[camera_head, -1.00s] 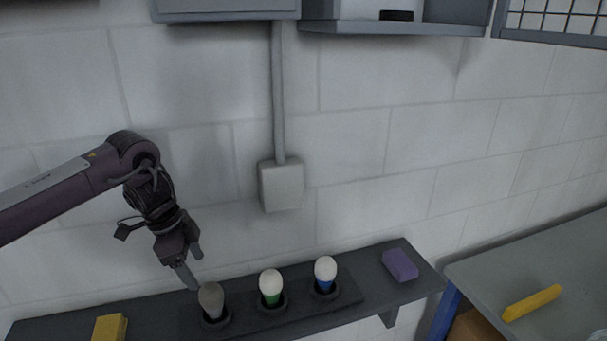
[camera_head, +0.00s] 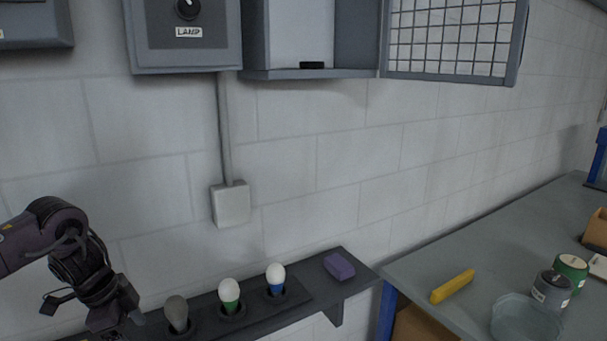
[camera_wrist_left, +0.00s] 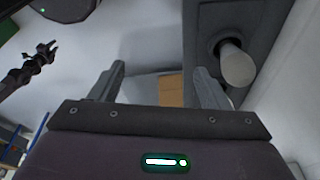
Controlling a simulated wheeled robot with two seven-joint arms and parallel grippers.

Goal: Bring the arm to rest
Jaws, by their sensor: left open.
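My left gripper (camera_head: 128,322) is at the lower left of the head view, left of the grey bulb (camera_head: 177,312) and apart from it. In the left wrist view its two fingers (camera_wrist_left: 161,85) are spread with nothing held between them. The grey bulb, a white bulb with a green base (camera_head: 229,293) and a white bulb with a blue base (camera_head: 276,277) stand upright in holders on the dark shelf (camera_head: 320,290). One bulb in its holder (camera_wrist_left: 236,64) shows beside the right finger in the wrist view. A dark arm with a small gripper (camera_wrist_left: 46,51), seemingly my right one, shows there too; its jaws are too small to judge.
A purple block (camera_head: 339,267) lies at the shelf's right end. The grey workbench (camera_head: 480,270) holds a yellow bar (camera_head: 453,286), a clear dish (camera_head: 525,318) and jars (camera_head: 551,290). A LAMP switch box (camera_head: 187,35) and a mesh panel (camera_head: 450,38) are on the wall above.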

